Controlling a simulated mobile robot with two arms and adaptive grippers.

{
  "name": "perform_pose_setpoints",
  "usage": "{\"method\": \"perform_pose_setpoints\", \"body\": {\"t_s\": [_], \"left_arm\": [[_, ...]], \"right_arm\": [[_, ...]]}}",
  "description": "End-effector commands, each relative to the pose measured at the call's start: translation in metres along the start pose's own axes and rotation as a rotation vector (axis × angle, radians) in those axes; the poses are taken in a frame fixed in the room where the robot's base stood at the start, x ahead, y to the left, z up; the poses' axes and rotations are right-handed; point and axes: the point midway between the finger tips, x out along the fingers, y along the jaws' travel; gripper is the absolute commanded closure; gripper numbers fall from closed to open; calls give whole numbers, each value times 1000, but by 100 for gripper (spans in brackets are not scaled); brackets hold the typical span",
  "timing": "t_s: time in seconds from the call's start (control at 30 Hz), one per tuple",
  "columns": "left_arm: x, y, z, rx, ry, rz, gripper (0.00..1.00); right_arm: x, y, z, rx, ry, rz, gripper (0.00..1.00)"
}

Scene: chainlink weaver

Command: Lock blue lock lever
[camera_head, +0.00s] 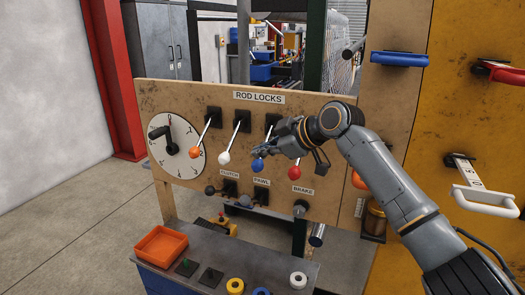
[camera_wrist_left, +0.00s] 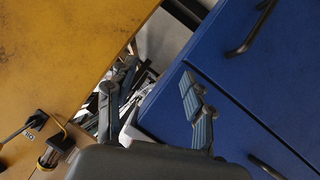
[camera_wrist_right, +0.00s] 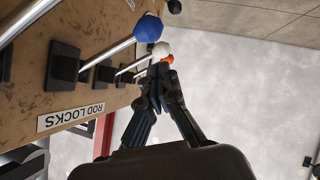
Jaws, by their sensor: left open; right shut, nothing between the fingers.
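The blue lock lever (camera_head: 257,166) has a blue ball knob on a metal rod and hangs down from its black mount under the ROD LOCKS label. My right gripper (camera_head: 262,151) is shut and empty, with its fingertips close to the blue knob in the head view. In the right wrist view the blue knob (camera_wrist_right: 148,28) is above the shut fingertips (camera_wrist_right: 160,82), and I see no grip on it. Whether they touch is unclear. My left gripper (camera_wrist_left: 155,92) is open and empty in the left wrist view, and it is outside the head view.
White (camera_head: 223,157), orange (camera_head: 195,152) and red (camera_head: 294,173) lock levers flank the blue one closely. A round dial (camera_head: 175,150) is at the panel's left. Clutch, pawl and brake controls sit below. An orange tray (camera_head: 160,246) and coloured rings are on the bench.

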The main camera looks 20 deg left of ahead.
Motion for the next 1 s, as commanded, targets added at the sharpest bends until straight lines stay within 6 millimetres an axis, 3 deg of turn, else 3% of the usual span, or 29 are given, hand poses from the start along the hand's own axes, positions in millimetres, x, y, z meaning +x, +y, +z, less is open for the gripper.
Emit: {"method": "perform_pose_setpoints", "body": {"t_s": [0.03, 0.2, 0.3, 0.4, 0.5, 0.63, 0.8, 1.0], "left_arm": [[-9, -26, 42, 35, -89, -48, 48], [-59, -105, 163, 155, -372, -174, 48], [-101, -143, 223, 212, -531, -229, 48], [-144, -173, 271, 257, -668, -266, 48], [-181, -193, 303, 287, -773, -290, 48], [-210, -206, 326, 309, -853, -304, 48], [-226, -208, 328, 318, -882, -309, 48], [-225, -208, 328, 317, -881, -309, 48]], "right_arm": [[0, 0, 0, 0, 0, 0, 100], [0, 0, 0, 0, 0, 0, 100], [0, 0, 0, 0, 0, 0, 100], [0, 0, 0, 0, 0, 0, 100], [0, 0, 0, 0, 0, 0, 100], [0, 0, 0, 0, 0, 0, 100], [2, -1, 2, -25, 2, 18, 100], [3, -2, 4, -36, 0, 27, 100]]}}
